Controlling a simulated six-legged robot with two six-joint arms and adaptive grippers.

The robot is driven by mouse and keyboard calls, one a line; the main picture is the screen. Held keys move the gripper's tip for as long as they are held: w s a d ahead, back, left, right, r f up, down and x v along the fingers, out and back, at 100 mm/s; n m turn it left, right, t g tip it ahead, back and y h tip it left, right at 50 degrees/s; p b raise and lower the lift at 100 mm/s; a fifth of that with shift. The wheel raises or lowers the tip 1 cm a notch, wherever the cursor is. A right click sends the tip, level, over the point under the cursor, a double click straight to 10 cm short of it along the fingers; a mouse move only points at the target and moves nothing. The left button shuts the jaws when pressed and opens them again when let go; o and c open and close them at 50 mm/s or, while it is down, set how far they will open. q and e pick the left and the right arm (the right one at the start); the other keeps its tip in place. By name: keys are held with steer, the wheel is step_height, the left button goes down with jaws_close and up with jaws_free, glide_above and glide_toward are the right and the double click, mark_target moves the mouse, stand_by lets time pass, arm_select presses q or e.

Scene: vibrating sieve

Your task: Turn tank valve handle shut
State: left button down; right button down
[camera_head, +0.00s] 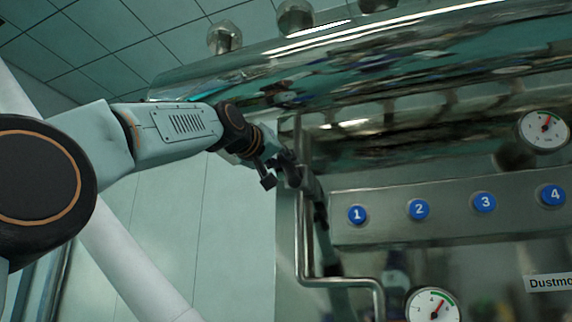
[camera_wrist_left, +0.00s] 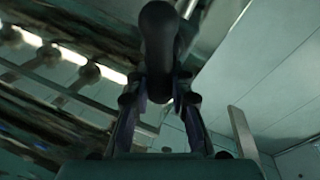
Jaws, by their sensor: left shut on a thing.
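The shiny metal tank (camera_head: 350,75) runs across the top of the head view. My left gripper (camera_head: 280,172) is at its lower left end, beside a thin metal pipe. In the left wrist view the fingers of my left gripper (camera_wrist_left: 160,105) are closed around a dark, rounded bar, which I take as the valve handle (camera_wrist_left: 158,35). In the head view the handle is mostly hidden by the gripper, and its exact angle cannot be told. My right gripper is in neither view.
A panel (camera_head: 385,232) with numbered blue buttons stands to the right of the gripper, with a round gauge (camera_head: 545,130) above and another (camera_head: 433,305) below. A bent metal pipe (camera_head: 301,240) runs down close to the gripper. A tiled wall is to the left.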

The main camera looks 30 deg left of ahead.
arm_select(q)
steer(key=n+b, duration=0.1)
steer(key=n, duration=0.1)
steer(key=f+n+y, duration=0.1)
steer(key=n, duration=0.1)
steer(key=n+b, duration=0.1)
steer(key=n, duration=0.2)
steer(key=shift+a+f+t+b, duration=0.2)
steer(key=shift+a+t+b, duration=0.1)
steer(key=shift+a, duration=0.1)
steer(key=shift+a+f+n+y+b, duration=0.15)
steer(key=shift+n+y+b, duration=0.35)
steer(key=shift+n, duration=0.85)
steer(key=shift+f+n+y+b, duration=0.15)
steer(key=shift+n+y+b, duration=0.35)
steer(key=shift+n, duration=0.8)
steer(key=shift+a+f+n+y+b, duration=0.15)
steer(key=shift+n+y+b, duration=0.15)
steer(key=shift+n+b, duration=0.75)
steer(key=shift+d+n, duration=0.1)
steer(key=shift+n, duration=0.5)
steer(key=c, duration=1.6)
jaws_free()
steer(key=o, duration=0.4)
steer(key=shift+w+d, duration=0.1)
steer(key=shift+s+r, duration=0.1)
steer(key=shift+s, duration=0.1)
steer(key=shift+p, duration=0.3)
